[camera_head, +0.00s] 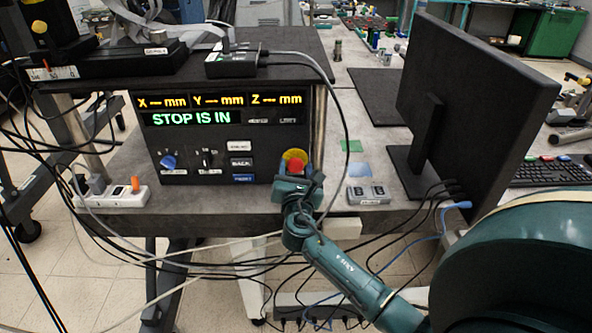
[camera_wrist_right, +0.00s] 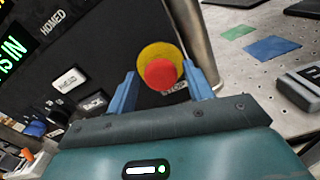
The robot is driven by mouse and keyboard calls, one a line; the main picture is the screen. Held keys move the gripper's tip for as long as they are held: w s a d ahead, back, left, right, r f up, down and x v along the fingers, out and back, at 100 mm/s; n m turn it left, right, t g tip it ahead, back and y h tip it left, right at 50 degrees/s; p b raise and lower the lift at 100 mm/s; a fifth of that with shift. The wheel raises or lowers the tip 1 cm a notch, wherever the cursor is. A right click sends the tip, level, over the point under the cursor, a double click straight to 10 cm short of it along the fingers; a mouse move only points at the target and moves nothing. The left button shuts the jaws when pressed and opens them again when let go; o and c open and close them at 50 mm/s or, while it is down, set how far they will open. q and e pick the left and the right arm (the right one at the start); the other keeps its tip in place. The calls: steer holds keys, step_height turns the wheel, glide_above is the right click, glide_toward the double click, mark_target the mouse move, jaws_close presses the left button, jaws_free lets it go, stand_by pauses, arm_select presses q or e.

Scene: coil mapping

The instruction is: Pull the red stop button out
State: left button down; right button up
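The red stop button (camera_head: 295,165) sits on a yellow ring (camera_head: 296,156) at the lower right of the black control box (camera_head: 225,135). The box's display (camera_head: 191,119) reads "STOP IS IN". My right gripper (camera_head: 297,180) is in front of the button. In the right wrist view the red button (camera_wrist_right: 160,74) and yellow ring (camera_wrist_right: 158,52) show between my right gripper's two blue fingers (camera_wrist_right: 160,88), which are spread apart. A gap shows between each finger and the red cap; I see no contact. My left gripper is not in view.
A dark monitor (camera_head: 470,95) stands at right on the bench, with a small grey two-button box (camera_head: 368,193) before it. A power strip (camera_head: 112,196) lies at left. Several cables hang across the bench's front edge. Blue and green pads lie flat right of the box.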

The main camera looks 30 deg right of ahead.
jaws_close()
steer(key=shift+p+v, duration=0.6)
steer(key=shift+v, duration=0.3)
steer(key=shift+f, duration=0.1)
steer(key=shift+o, duration=1)
jaws_free()
steer(key=shift+s, duration=0.1)
steer(key=b+v, duration=0.1)
steer(key=v, duration=1.2)
steer(key=shift+a, duration=0.15)
